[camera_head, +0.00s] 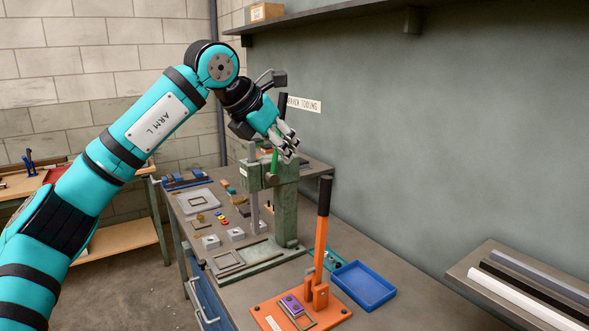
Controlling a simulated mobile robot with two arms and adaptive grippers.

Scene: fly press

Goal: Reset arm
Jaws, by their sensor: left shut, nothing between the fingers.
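My left gripper (289,153) is shut and empty, held high over the bench near the top of the green press (286,213). A green piece (274,162) shows just below the fingers at the press head; I cannot tell whether they touch. The green press stands upright on the workbench (350,244). In front of it is an orange hand press (321,245) with its black-gripped lever standing nearly upright. A purple piece (292,305) lies on the orange base. My right gripper is out of view.
A blue tray (363,286) sits right of the orange press. Small parts and plates lie left of the green press. A shelf (340,14) runs along the wall above. Bars lie on a rack (530,283) at lower right. Another bench (120,238) stands at left.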

